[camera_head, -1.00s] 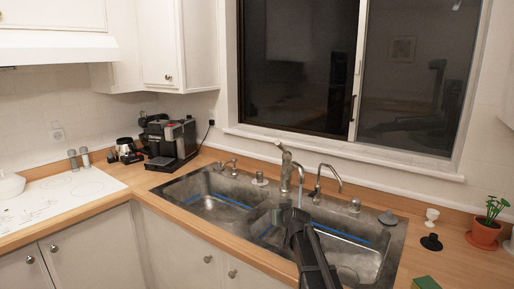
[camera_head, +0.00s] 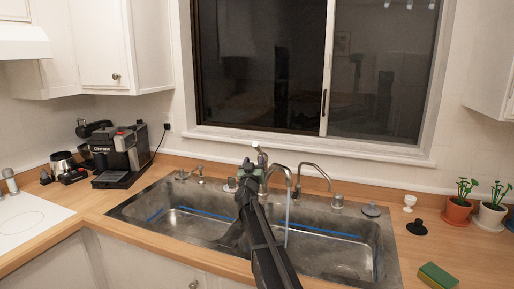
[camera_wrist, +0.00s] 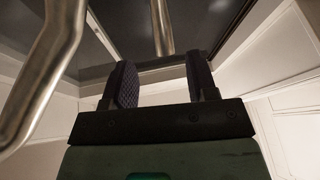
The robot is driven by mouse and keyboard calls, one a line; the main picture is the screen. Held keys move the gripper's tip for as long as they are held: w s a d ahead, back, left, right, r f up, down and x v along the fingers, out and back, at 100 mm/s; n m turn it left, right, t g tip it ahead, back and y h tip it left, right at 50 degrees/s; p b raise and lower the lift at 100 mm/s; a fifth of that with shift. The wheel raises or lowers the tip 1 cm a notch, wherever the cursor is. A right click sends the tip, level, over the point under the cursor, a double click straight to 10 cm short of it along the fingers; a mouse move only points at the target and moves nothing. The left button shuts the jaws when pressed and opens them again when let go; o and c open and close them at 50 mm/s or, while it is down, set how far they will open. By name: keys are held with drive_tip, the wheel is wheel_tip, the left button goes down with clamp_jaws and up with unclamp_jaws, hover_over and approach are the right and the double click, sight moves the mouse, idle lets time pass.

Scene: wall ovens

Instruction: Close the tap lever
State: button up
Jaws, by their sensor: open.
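The tap stands at the back of the double sink, with its metal lever (camera_head: 260,153) on top and its curved spout (camera_head: 281,169) to the right. A thin pale stream of water (camera_head: 287,218) falls from the spout into the basin. My gripper (camera_head: 250,172) is raised in front of the tap, just below the lever in the picture, and hides the tap's body. In the wrist view my gripper (camera_wrist: 160,82) is open and empty. An upright metal tube (camera_wrist: 162,28) shows beyond the gap between its fingers. A curved metal pipe (camera_wrist: 42,75) is close on the left.
A second curved spout (camera_head: 315,168) stands right of the tap. The sink rim (camera_head: 130,212) surrounds both basins. A coffee machine (camera_head: 120,155) is at the left. Potted plants (camera_head: 457,210) and a green sponge (camera_head: 437,275) are on the right counter. The window is behind.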

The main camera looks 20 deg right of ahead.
sight(257, 150)
drive_tip(key=p+x, duration=0.3)
drive_tip(key=x, duration=0.6)
drive_tip(key=shift+w+a, duration=0.1)
drive_tip(key=shift+w, duration=0.15)
clamp_jaws()
